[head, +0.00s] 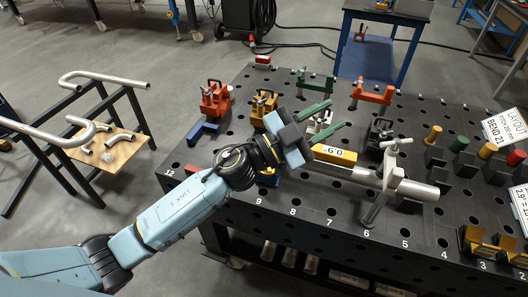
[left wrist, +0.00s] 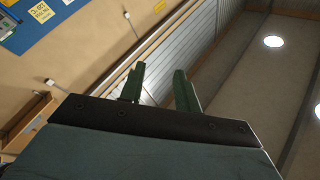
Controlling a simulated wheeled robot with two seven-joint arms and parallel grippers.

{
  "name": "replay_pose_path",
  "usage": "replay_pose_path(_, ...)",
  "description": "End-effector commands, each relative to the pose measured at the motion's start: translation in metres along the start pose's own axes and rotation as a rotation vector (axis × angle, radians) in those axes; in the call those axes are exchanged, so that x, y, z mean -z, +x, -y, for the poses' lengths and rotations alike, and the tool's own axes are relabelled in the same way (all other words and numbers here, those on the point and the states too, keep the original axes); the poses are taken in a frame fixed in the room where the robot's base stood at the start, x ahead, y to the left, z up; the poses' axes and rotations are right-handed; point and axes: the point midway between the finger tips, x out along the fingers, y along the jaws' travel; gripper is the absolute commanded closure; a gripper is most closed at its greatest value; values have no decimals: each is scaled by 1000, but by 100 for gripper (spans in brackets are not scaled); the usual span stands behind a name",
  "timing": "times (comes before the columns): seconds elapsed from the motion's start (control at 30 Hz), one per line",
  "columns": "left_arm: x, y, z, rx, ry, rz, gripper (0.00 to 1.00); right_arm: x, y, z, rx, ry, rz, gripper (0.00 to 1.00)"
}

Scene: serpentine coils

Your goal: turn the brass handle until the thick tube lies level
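A thick pale grey tube (head: 418,190) lies across the right half of the black perforated table, its near end to the right. A silver clamp stand (head: 392,170) stands over it. A yellow block (head: 334,155) with dark figures sits beside the tube. I cannot make out a brass handle for certain. My left gripper (head: 336,114) is above the table, left of the stand, with its two green fingers apart and nothing between them. Its fingers also show apart in the left wrist view (left wrist: 158,88), against wall and ceiling. My right gripper is not in view.
The black table (head: 290,215) carries red clamps (head: 372,94), a green clamp (head: 315,82), and several coloured pegs (head: 460,144) on dark blocks at the right. Brass-coloured angle blocks (head: 480,240) stand at the lower right corner. A rack with bent tubes (head: 100,140) stands at the left.

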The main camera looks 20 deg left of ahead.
Motion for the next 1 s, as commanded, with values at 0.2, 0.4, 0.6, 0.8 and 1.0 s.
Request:
replay_pose_path(0.2, 17, 13, -57, -633, 198, -43, 67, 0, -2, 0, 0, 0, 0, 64)
replay_pose_path(0.4, -38, -30, -44, -1110, 365, 354, 67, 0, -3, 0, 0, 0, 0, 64)
replay_pose_path(0.6, -78, -79, 33, -1262, 466, 901, 67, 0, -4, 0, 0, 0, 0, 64)
replay_pose_path(0.8, -84, -104, 82, -1243, 493, 1199, 67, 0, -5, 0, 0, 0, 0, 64)
replay_pose_path(1.0, -98, -111, 81, -1239, 491, 1238, 67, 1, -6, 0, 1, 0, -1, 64)
